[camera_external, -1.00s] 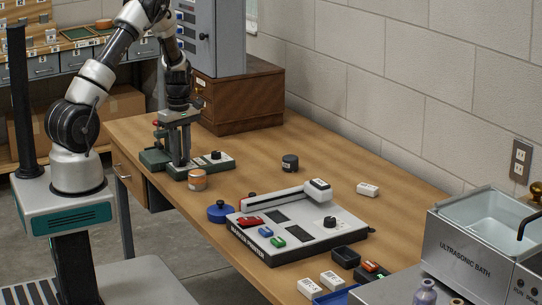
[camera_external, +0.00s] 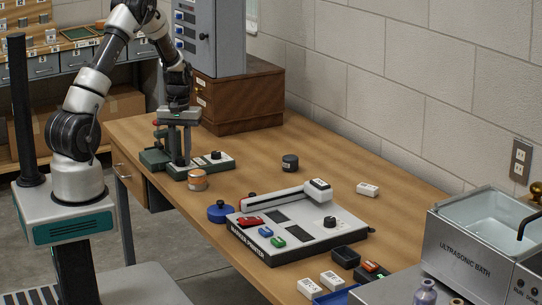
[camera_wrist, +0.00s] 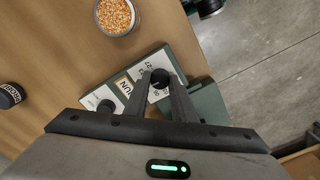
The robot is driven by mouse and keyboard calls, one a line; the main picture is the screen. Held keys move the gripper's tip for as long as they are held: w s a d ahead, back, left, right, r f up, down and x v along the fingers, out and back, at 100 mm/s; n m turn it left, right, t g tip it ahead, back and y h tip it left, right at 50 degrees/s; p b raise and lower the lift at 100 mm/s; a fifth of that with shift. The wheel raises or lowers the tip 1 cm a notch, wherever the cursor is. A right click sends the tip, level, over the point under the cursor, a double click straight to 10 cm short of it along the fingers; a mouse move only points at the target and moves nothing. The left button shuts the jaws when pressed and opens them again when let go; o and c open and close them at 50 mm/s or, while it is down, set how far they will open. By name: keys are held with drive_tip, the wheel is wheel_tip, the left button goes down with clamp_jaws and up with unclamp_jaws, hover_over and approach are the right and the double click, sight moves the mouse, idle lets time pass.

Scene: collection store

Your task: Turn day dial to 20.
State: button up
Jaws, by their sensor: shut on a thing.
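The date device (camera_external: 196,168) is a low white-topped block with a green body near the left edge of the table. It also shows in the wrist view (camera_wrist: 131,90), with "JUN" in a window and small numbers around a dark round dial. That dial, which I take as the day dial (camera_wrist: 160,77), sits between the fingertips of my gripper (camera_wrist: 159,82), which points down and is shut on it. A second black knob (camera_external: 216,155) is on the device's right end, free of my fingers. My fingers partly hide the numbers, so the setting cannot be read.
A jar of orange grains (camera_external: 197,180) stands close in front of the device. A dark round tin (camera_external: 290,162) is to the right. A wooden drawer box (camera_external: 240,98) and grey cabinet stand behind.

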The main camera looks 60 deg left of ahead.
sight(181, 159)
drive_tip(key=shift+a+m, duration=0.1)
drive_tip(key=shift+m, duration=1)
drive_tip(key=o, duration=1.1)
drive_tip(key=shift+c, duration=0.2)
drive_tip(key=shift+r, duration=0.15)
wheel_tip(181, 159, up, 17)
drive_tip(key=p, duration=0.2)
drive_tip(key=shift+p, duration=0.3)
drive_tip(key=shift+r, duration=0.15)
